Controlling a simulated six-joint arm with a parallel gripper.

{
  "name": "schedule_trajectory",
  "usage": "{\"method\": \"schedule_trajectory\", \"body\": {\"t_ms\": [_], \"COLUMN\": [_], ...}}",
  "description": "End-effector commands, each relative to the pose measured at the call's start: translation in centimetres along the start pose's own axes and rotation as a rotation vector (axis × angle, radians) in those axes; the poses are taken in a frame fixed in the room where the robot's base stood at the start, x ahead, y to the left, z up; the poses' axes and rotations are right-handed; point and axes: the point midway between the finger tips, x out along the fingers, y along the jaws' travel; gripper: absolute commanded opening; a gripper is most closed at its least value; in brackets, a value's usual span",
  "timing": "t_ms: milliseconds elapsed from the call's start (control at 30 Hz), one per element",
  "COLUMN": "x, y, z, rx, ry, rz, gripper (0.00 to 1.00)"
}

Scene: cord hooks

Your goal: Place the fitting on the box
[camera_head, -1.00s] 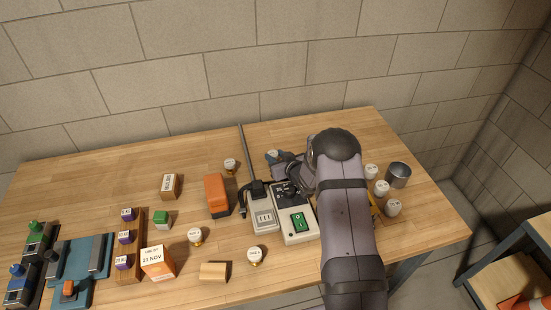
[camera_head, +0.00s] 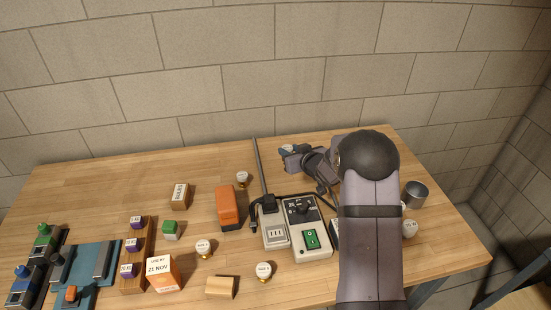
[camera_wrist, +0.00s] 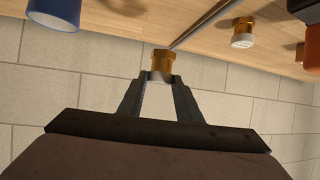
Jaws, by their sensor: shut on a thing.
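My gripper (camera_head: 291,153) is above the back of the table, right of the upright grey rod (camera_head: 258,165). In the wrist view my gripper (camera_wrist: 160,77) is shut on a brass fitting (camera_wrist: 161,57). The fitting's far end points away from the fingers, toward the tabletop side of the picture. Several box-like things stand on the table: an orange-and-white date box (camera_head: 163,273), a tan labelled box (camera_head: 180,196), and a pale box with a green switch (camera_head: 309,238). I cannot tell which one is the task's box. The fitting is apart from all of them.
An orange block (camera_head: 228,207) and white-capped brass pieces (camera_head: 242,179) stand left of the rod. The brick wall is close behind. The left back tabletop is clear.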

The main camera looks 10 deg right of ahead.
Motion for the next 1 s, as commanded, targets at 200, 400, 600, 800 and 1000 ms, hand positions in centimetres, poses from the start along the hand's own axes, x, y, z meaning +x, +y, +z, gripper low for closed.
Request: {"method": "schedule_trajectory", "body": {"t_ms": [200, 400, 600, 800, 1000], "x": [0.2, 1.4, 2.3, 2.0, 0.4], "y": [-0.8, -5.1, -13.3, -23.0, -31.4], "z": [0.0, -0.1, -1.4, -3.1, -4.7], "rx": [-0.006, -0.036, -0.093, -0.159, -0.211], "ry": [0.001, 0.003, 0.005, 0.007, 0.007], "rz": [-0.011, -0.073, -0.189, -0.323, -0.43], "gripper": [0.07, 0.07, 0.07, 0.07, 0.07]}}
